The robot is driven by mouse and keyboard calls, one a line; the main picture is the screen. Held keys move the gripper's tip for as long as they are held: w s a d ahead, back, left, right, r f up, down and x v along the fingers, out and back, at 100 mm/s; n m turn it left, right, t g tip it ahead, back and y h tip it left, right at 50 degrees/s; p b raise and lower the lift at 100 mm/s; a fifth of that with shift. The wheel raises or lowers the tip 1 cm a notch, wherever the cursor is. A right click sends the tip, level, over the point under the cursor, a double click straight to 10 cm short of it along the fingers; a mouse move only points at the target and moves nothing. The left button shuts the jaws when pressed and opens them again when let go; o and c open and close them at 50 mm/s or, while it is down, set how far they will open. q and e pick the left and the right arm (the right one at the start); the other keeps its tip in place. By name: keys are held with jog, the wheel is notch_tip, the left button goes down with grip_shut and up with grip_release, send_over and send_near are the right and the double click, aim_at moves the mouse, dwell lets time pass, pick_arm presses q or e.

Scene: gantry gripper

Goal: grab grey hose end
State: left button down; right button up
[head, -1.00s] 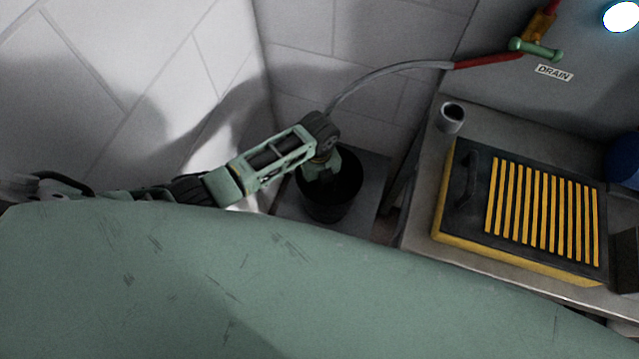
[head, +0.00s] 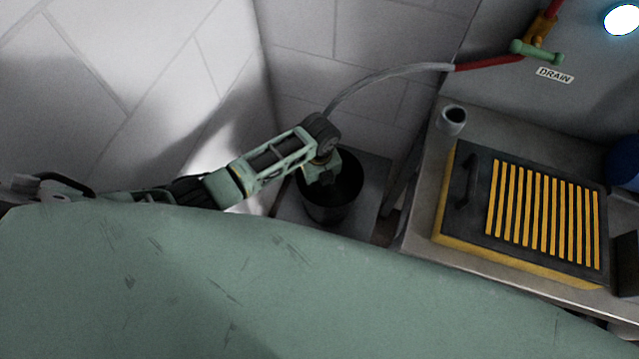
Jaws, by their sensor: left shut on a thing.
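The grey hose (head: 384,75) runs from a red pipe section (head: 490,62) under the valve, arcs left along the wall and drops behind my left wrist. Its end is hidden there. My left gripper (head: 327,178) points down over the mouth of a black bucket (head: 333,208). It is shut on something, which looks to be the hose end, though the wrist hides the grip. My right gripper is not in view.
A metal bench (head: 418,225) at right holds a black and yellow slatted case (head: 469,196) and a small grey cup (head: 452,121). A green valve handle (head: 536,51) sits above a DRAIN label (head: 554,74). White tiled walls close in behind and left of the arm.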

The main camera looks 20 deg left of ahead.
pick_arm(q)
notch_tip(320, 180, up, 9)
jog(key=shift+r+p, duration=0.1)
jog(key=shift+p, duration=0.25)
jog(key=shift+r, duration=0.65)
notch_tip(320, 180, up, 11)
jog(key=p, duration=1.1)
jog(key=shift+p, duration=0.3)
